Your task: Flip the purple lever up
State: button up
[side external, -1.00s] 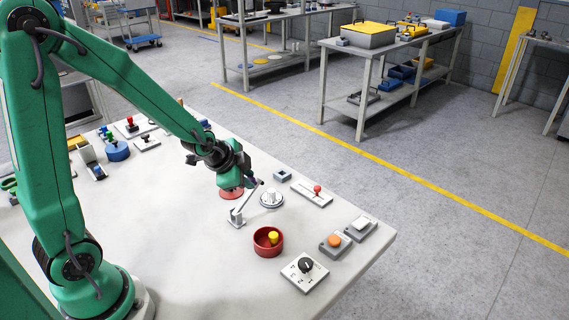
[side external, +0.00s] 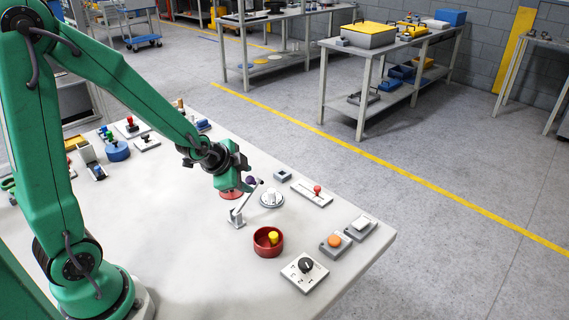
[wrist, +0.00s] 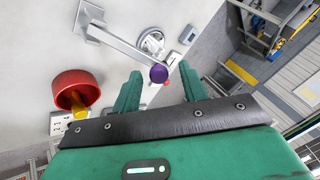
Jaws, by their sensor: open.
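The purple lever has a round purple knob (side external: 251,181) on a grey metal arm that slants up from a small base (side external: 237,219) on the white table. In the wrist view the purple knob (wrist: 158,73) shows between the fingertips, with the lever arm running up-left to its base (wrist: 88,20). My green gripper (wrist: 161,79) is open, one finger to each side of the knob in that view. I cannot tell whether either finger touches it. In the side view my gripper (side external: 236,183) is beside the knob, to its left.
A red bowl (side external: 259,247) with a yellow peg stands in front of the lever. An orange button (side external: 335,241) and black rotary knob (side external: 305,265) sit nearer the front. The table's left-middle is clear.

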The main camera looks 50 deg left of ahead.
jog(key=shift+s+r, duration=0.15)
jog(key=v, duration=0.7)
jog(key=shift+r, duration=0.2)
dwell(0.4)
jog(key=shift+s, duration=0.15)
jog(key=w+n+g, duration=0.2)
jog(key=w+n, duration=0.1)
jog(key=w+n+g, duration=0.2)
jog(key=w+g, duration=0.1)
jog(key=shift+w+a+r+n+h, duration=0.2)
jog(key=shift+n+h, duration=0.1)
jog(key=shift+n, duration=0.1)
jog(key=n+g, duration=0.1)
jog(key=w+n+g, duration=0.1)
jog(key=shift+w+r+n+g, duration=0.2)
jog(key=shift+w+n+g, duration=0.05)
jog(key=shift+n+g, duration=0.15)
jog(key=shift+f, duration=0.1)
jog(key=shift+f, duration=3.85)
